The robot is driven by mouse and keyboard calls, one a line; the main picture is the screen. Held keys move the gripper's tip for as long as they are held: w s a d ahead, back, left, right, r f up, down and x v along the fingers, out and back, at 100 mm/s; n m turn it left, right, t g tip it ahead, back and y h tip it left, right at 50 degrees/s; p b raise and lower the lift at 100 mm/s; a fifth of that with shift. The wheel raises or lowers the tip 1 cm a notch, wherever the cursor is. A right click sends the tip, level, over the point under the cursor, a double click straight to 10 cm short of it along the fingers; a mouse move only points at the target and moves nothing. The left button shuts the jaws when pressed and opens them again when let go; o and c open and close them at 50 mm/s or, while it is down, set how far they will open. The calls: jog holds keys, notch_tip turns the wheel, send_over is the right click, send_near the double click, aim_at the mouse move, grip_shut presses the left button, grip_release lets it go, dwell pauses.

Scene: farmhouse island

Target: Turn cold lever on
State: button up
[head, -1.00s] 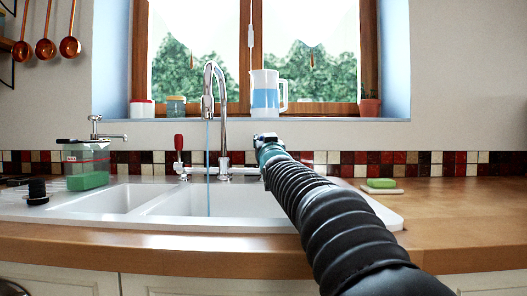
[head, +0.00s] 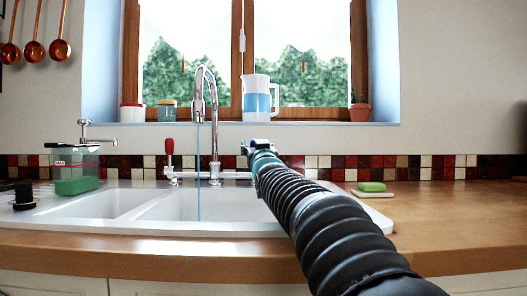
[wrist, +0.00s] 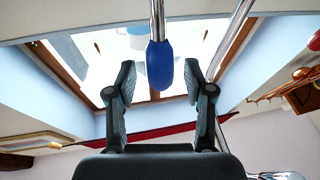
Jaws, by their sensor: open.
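The cold lever has a blue handle (wrist: 160,66), seen in the wrist view on a chrome stem. My gripper (head: 258,145) is open at the right of the faucet in the head view, where it hides the blue handle. In the wrist view its two black fingers (wrist: 160,76) stand on either side of the blue handle, with a visible gap on each side. The chrome faucet (head: 214,135) rises behind the sink, with a red-handled lever (head: 169,147) upright on its left. A thin bluish stream (head: 198,175) falls from the spout into the sink.
The white sink (head: 270,226) is set in a wooden counter (head: 450,230). A dispenser with green contents (head: 75,175) stands at the left and a green sponge (head: 371,187) at the right. A blue-and-white jug (head: 257,98) is on the windowsill. The right counter has free room.

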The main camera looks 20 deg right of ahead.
jog(key=s+a+f, duration=0.1)
jog(key=s, duration=1.4)
jog(key=shift+s+a, duration=0.15)
jog(key=shift+a, duration=0.1)
